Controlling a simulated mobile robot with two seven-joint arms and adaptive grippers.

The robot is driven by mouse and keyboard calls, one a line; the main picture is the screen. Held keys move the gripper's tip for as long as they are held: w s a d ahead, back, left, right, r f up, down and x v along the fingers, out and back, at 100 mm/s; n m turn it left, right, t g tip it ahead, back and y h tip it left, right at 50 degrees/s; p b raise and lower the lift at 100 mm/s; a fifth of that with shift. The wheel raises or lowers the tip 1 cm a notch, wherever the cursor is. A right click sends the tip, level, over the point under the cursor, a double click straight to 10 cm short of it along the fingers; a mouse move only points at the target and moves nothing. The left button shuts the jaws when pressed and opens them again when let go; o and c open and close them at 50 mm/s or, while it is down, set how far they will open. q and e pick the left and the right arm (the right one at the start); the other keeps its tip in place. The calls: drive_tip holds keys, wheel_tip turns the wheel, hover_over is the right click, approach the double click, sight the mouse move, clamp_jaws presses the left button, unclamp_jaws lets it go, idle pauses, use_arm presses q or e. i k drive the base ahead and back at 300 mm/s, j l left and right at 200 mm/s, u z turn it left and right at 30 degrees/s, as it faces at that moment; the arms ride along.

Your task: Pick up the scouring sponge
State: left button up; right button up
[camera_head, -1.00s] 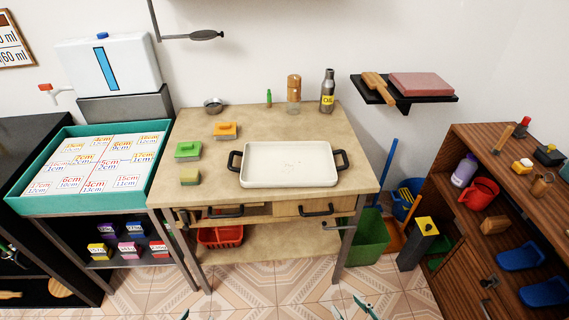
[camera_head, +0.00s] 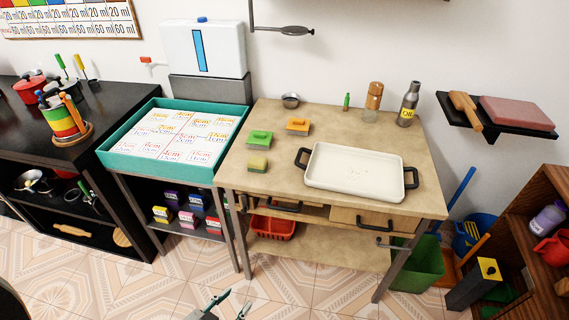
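The scouring sponge (camera_head: 258,164), a small block with yellow and green layers, lies on the left front part of the beige worktable (camera_head: 285,183). Nothing covers it. My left gripper (camera_head: 232,305) shows only its fingertips at the bottom edge of the head view. The tips are apart with nothing seen between them, well below and in front of the table. My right gripper is not in view.
Beside the sponge are a green block (camera_head: 260,137) and an orange block (camera_head: 298,125), both with handles. A white tray (camera_head: 345,190) with black handles takes the table's right part. A teal-rimmed bin (camera_head: 204,185) of labelled cards stands left. The tiled floor in front is clear.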

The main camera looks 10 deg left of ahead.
sight(255, 164)
drive_tip(key=z, duration=0.35)
drive_tip(key=j+z, duration=0.2)
drive_tip(key=z, duration=0.2)
drive_tip(key=j+z, duration=0.25)
drive_tip(key=z, duration=0.15)
drive_tip(key=k+j+z, duration=0.1)
drive_tip(key=z, duration=0.3)
drive_tip(key=k+j+z, duration=0.25)
drive_tip(key=j, duration=0.2)
drive_tip(key=k+j+z, duration=0.3)
drive_tip(key=j, duration=0.15)
drive_tip(key=k+j, duration=0.25)
drive_tip(key=j, duration=0.15)
drive_tip(key=k+j+z, duration=0.15)
drive_tip(key=j, duration=0.25)
drive_tip(key=k+j, duration=0.25)
drive_tip(key=j, duration=0.3)
drive_tip(key=i, duration=0.2)
